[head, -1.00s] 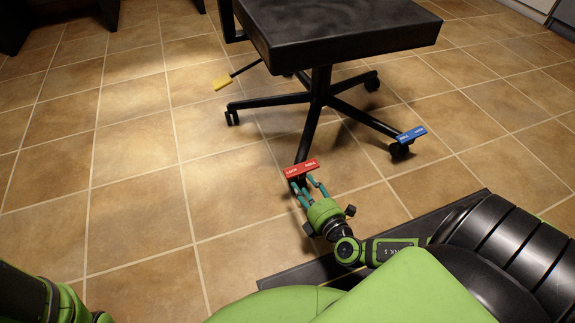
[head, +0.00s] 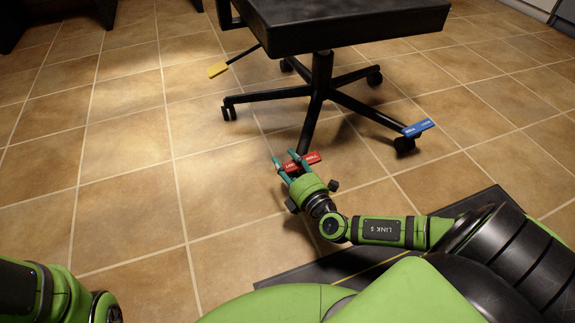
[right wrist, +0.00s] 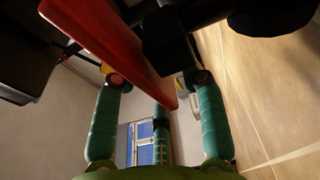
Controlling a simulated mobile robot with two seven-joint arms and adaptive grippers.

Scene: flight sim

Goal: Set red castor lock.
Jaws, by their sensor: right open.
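The red castor lock lever (head: 311,160) is a flat red bar with white lettering at the end of the chair leg nearest me. The castor under it is hidden. My right gripper (head: 286,159) is open at the lever's left part, its teal fingers overlapping it. In the right wrist view the red lever (right wrist: 125,55) slants between the spread fingers of my right gripper (right wrist: 160,80), and I see no grip on it. Whether a finger touches it I cannot tell. My left arm shows at the lower left, but its gripper is not in view.
The black office chair (head: 345,22) stands on a tiled floor (head: 120,190). A blue lever (head: 419,128) sits on its right castor and a yellow lever (head: 218,69) at the back left. The floor to the left is clear.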

